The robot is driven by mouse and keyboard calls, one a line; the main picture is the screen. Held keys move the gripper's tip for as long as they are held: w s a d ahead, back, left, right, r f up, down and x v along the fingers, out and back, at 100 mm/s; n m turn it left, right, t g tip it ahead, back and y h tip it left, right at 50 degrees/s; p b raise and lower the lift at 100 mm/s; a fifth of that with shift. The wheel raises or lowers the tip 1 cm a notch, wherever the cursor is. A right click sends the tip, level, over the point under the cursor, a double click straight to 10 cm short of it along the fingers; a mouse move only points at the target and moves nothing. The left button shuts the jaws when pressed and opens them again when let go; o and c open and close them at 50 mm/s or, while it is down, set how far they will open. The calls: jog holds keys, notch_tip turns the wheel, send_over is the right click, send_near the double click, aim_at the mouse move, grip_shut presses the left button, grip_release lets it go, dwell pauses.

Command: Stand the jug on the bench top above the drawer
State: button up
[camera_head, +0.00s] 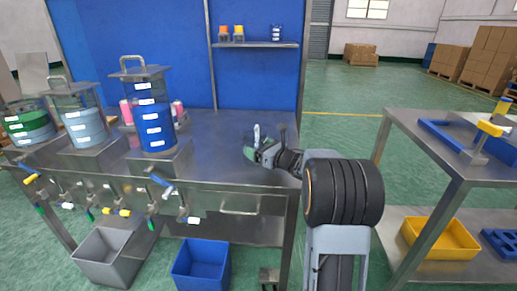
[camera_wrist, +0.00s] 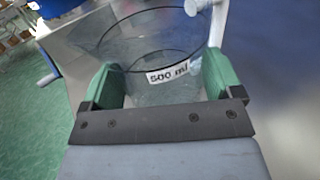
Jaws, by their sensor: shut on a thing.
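The jug (camera_wrist: 150,50) is clear, with a "500 ml" label and a white handle, and fills the upper middle of the wrist view. My gripper (camera_wrist: 166,85) has its green fingers on both sides of the jug, shut on it. In the head view my gripper (camera_head: 254,152) is over the right part of the steel bench top (camera_head: 225,125); the jug's handle shows there as a small pale upright shape (camera_head: 257,135). The drawer (camera_head: 240,205) is under the bench's front right edge, with a bar handle. I cannot tell whether the jug touches the bench top.
Tanks with blue (camera_head: 156,128), light blue (camera_head: 84,128) and green (camera_head: 30,124) contents stand on the left of the bench. Valves hang along its front edge. A grey bin (camera_head: 105,257) and a blue bin (camera_head: 200,265) are below. The bench top behind my gripper is clear.

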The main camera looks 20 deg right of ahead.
jog(key=shift+f, duration=0.15)
jog(key=o, duration=0.8)
jog(key=shift+s+r, duration=0.1)
jog(key=shift+r, duration=0.15)
jog(key=v, duration=1.1)
jog(key=shift+s+d+f, duration=0.1)
jog(key=shift+s+d, duration=0.1)
jog(key=shift+s, duration=0.15)
